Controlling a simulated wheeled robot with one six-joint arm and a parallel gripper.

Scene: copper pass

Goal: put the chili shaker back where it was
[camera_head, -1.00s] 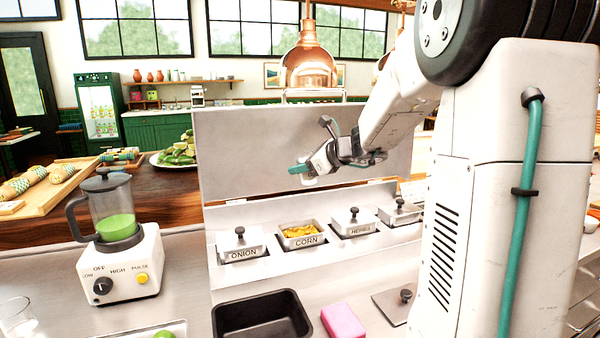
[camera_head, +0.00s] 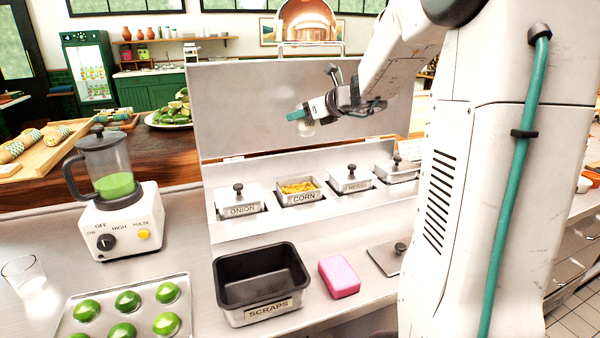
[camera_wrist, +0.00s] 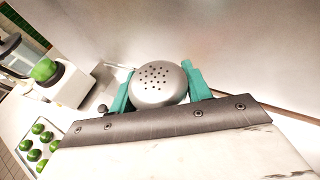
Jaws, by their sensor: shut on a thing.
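The chili shaker shows in the wrist view as a round silver top with holes (camera_wrist: 158,84), held between the two teal fingers of my gripper (camera_wrist: 160,88). In the head view my gripper (camera_head: 300,116) is raised in front of the grey upright lid, above the row of labelled bins. The shaker (camera_head: 306,128) is partly hidden there by the fingers, a pale shape below them. Its label cannot be read.
Bins marked ONION (camera_head: 241,209), CORN (camera_head: 303,198) and HERBS (camera_head: 350,187) sit below; corn is uncovered. A black SCRAPS tub (camera_head: 230,300), pink sponge (camera_head: 339,277), blender (camera_head: 118,215), glass (camera_head: 24,274) and lime tray (camera_head: 178,281) occupy the counter.

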